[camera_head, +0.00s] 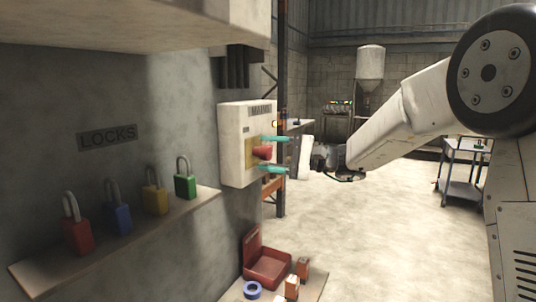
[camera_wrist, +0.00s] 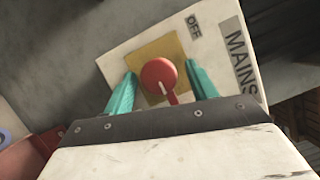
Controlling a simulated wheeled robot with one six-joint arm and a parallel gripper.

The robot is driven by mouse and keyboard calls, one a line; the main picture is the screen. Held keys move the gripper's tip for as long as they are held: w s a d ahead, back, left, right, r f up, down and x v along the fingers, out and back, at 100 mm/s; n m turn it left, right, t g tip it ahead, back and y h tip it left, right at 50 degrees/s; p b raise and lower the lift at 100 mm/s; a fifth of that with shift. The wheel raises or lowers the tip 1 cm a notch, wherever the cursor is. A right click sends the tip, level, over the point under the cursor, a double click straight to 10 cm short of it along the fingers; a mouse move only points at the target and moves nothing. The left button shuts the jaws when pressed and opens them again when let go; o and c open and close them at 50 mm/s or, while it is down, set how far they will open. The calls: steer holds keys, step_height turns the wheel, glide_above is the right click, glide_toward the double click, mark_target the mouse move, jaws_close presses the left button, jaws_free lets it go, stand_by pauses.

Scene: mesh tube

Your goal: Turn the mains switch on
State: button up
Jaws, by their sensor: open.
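The mains switch box (camera_head: 232,150) is a pale box on the wall with a "MAINS" label, left of my arm in the head view. Its red rotary handle (camera_wrist: 160,78) sits on a yellow plate (camera_wrist: 180,46) in the wrist view, with an "OFF" label (camera_wrist: 194,25) near the plate. The red handle also shows in the head view (camera_head: 263,153). My gripper (camera_head: 275,154) is open, with its teal fingers on either side of the red handle. In the wrist view my gripper (camera_wrist: 162,84) straddles the handle, and whether the fingers touch it cannot be told.
A shelf (camera_head: 35,268) at left holds red, blue, yellow and green padlocks under a "LOCKS" sign (camera_head: 107,137). Below the box are a red open bin (camera_head: 267,266), a blue tape ring (camera_head: 252,290) and small orange-brown blocks. A trolley (camera_head: 462,185) stands at right. The middle floor is clear.

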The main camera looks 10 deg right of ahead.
steer(key=v, duration=0.7)
steer(key=shift+d, duration=0.15)
steer(key=s+f+g+h, duration=0.3)
steer(key=s+f+h, duration=0.15)
steer(key=s, duration=0.35)
steer(key=s+f+g+h, duration=0.2)
steer(key=s+f+h, duration=0.1)
steer(key=s+f, duration=0.35)
steer(key=s+d+n+h, duration=0.1)
steer(key=s+d+h, duration=0.2)
steer(key=s, duration=0.5)
steer(key=s+d+f+n+t+h, duration=0.1)
steer(key=s+d+h, duration=0.3)
steer(key=s, duration=0.4)
steer(key=s+d+f+n+t+h, duration=0.1)
steer(key=s+d+h, duration=0.3)
steer(key=s, duration=0.4)
steer(key=shift+s+d+n, duration=0.35)
steer(key=shift+d+n, duration=0.2)
steer(key=shift+n, duration=0.35)
steer(key=shift+f, duration=0.15)
steer(key=shift+c, duration=0.4)
